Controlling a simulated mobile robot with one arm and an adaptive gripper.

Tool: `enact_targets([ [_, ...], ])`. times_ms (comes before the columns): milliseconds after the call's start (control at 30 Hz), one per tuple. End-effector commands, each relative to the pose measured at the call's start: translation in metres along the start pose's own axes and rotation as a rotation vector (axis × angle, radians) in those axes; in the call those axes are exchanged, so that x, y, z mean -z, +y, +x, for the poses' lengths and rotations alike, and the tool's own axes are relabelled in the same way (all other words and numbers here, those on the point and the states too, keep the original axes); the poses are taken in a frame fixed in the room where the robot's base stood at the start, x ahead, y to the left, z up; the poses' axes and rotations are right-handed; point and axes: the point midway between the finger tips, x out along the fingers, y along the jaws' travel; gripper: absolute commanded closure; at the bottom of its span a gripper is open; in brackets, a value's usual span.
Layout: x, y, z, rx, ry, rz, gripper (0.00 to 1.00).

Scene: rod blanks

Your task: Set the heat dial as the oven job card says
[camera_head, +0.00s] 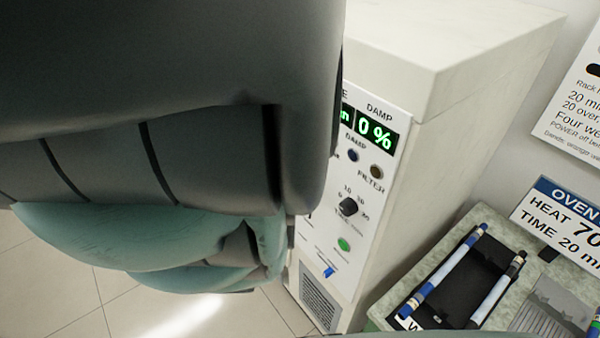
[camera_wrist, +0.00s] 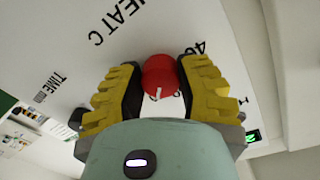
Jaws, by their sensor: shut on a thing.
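The red heat dial (camera_wrist: 160,78) is on the white panel in the wrist view, beside printed "HEAT C" lettering. A white pointer mark shows on its lower edge. My gripper (camera_wrist: 159,68) is shut on the dial, one yellow-and-black finger on each side. Part of a "40" scale mark shows right of the dial; most of the scale is hidden by the fingers. The oven job card (camera_head: 565,222) at the right of the head view reads "HEAT 70" and "TIME 20 min", cut off at the frame edge. My arm hides the dial in the head view.
The oven's white panel (camera_head: 322,238) carries a damp display (camera_head: 376,135) reading "0 %", a black time dial (camera_head: 348,206) and a green button (camera_head: 343,244). A bench (camera_head: 440,268) at right holds a black tray with blue-and-white rods. A notice (camera_head: 580,100) is on the wall.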

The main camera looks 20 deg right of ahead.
Motion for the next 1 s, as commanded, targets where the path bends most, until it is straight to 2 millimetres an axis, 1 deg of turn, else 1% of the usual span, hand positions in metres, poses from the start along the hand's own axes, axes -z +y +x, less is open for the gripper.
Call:
enact_targets([
  [33, -0.0029, 0.0003, -0.0001, 0.001, -0.010, 0.012, 1.00],
  [600, -0.0021, -0.0003, -0.0003, 0.003, -0.010, 0.042, 1.00],
  [633, -0.0021, -0.0002, -0.0003, 0.003, -0.010, 0.042, 0.60],
  [900, -0.0009, -0.0002, -0.0002, 0.002, -0.006, 0.041, 0.32],
  [1000, -0.0007, -0.0001, -0.0002, 0.001, -0.005, 0.041, 0.31],
])
